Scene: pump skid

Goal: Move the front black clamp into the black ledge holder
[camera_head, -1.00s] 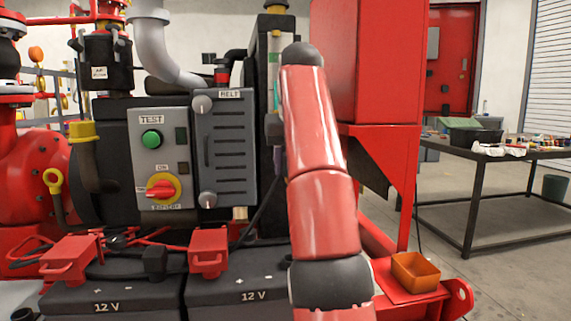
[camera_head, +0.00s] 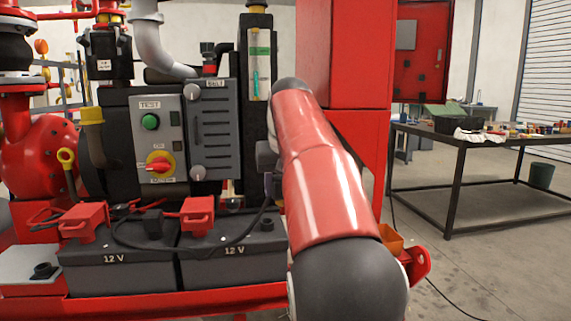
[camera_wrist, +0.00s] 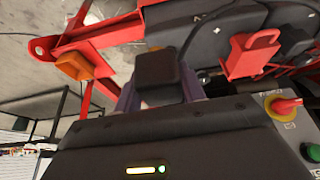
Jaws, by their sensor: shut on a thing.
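My gripper (camera_wrist: 158,98) is shut on a black clamp (camera_wrist: 158,72), whose dark block shows between the fingers in the wrist view. In the head view my gripper (camera_head: 270,186) is mostly behind my red arm, in front of the dark cabinet and above the right battery. A black cable (camera_head: 252,217) hangs down near it. Another black clamp (camera_head: 153,222) sits on the batteries between two red clamps. I cannot pick out the black ledge holder with certainty in either view.
Red clamps (camera_head: 84,219) and (camera_head: 198,214) sit on the 12 V batteries (camera_head: 112,262). An orange bin (camera_wrist: 76,65) is on the red frame, mostly hidden by my arm in the head view. The grey control panel (camera_head: 158,137) stands behind. A cluttered table (camera_head: 480,147) is at right.

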